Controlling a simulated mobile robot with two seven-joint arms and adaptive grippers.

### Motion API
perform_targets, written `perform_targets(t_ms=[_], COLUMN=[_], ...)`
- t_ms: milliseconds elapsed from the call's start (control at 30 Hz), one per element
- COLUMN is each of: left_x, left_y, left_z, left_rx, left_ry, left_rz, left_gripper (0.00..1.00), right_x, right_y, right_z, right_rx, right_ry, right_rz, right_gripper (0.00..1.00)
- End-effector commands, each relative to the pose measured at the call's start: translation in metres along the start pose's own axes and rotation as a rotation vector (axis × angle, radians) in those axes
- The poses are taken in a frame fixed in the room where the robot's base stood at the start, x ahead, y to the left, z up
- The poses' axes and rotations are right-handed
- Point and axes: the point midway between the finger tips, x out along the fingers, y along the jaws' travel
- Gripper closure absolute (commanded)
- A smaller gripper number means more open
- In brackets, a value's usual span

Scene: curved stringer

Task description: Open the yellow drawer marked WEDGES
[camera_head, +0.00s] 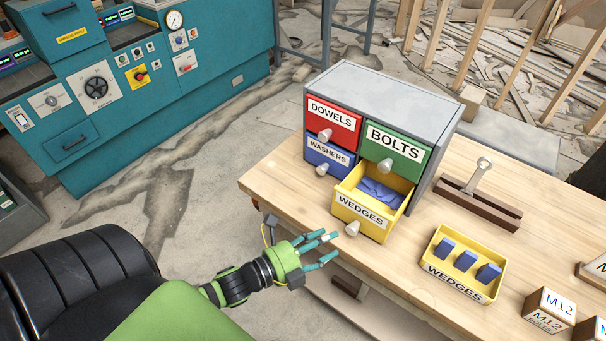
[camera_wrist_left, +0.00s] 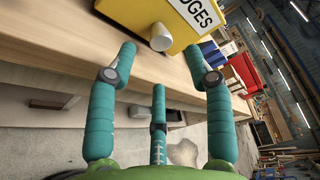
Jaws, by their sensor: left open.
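The yellow drawer marked WEDGES (camera_head: 363,213) is at the lower right of a small grey cabinet (camera_head: 398,92). It stands pulled out, and blue wedges (camera_head: 380,191) show inside. Its pale round knob (camera_head: 352,229) is on the front. In the left wrist view the knob (camera_wrist_left: 160,37) is ahead, between and beyond the fingertips. My left gripper (camera_head: 327,248) is open and empty, just in front of and below the knob, apart from it. In the wrist view its teal fingers (camera_wrist_left: 158,70) are spread. My right gripper is not in view.
The red DOWELS, green BOLTS and blue WASHERS drawers are shut. A yellow WEDGES tray (camera_head: 463,264) with blue blocks sits on the wooden bench (camera_head: 290,185), right of the drawer. M12 blocks (camera_head: 549,309) and a brown stand (camera_head: 478,204) are further right. The floor left of the bench is clear.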

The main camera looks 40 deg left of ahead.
Motion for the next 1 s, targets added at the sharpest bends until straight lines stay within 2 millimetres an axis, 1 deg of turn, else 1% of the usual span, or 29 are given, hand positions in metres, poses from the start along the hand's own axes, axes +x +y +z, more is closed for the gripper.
perform_targets(t_ms=[33, 200, 300, 400, 533, 1000], left_x=[-0.013, -0.043, -0.056, -0.063, -0.066, -0.066], left_y=[0.002, 0.000, 0.000, 0.000, -0.001, 0.000], left_z=[-0.001, 0.000, 0.000, 0.001, 0.001, 0.001], left_rx=[-0.001, -0.002, -0.001, 0.000, 0.001, 0.000], left_ry=[0.001, 0.000, -0.001, -0.001, -0.001, -0.002], left_rz=[0.004, 0.001, 0.001, 0.000, -0.003, -0.002], left_gripper=[0.48, 0.48, 0.48, 0.48, 0.48, 0.48], right_x=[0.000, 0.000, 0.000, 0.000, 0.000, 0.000], right_y=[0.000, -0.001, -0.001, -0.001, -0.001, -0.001], right_z=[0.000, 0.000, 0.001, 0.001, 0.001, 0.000], right_rx=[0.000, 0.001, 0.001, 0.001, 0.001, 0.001], right_ry=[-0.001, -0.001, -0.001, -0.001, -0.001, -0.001], right_rz=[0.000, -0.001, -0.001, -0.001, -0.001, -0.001], right_gripper=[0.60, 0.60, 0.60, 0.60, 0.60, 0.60])
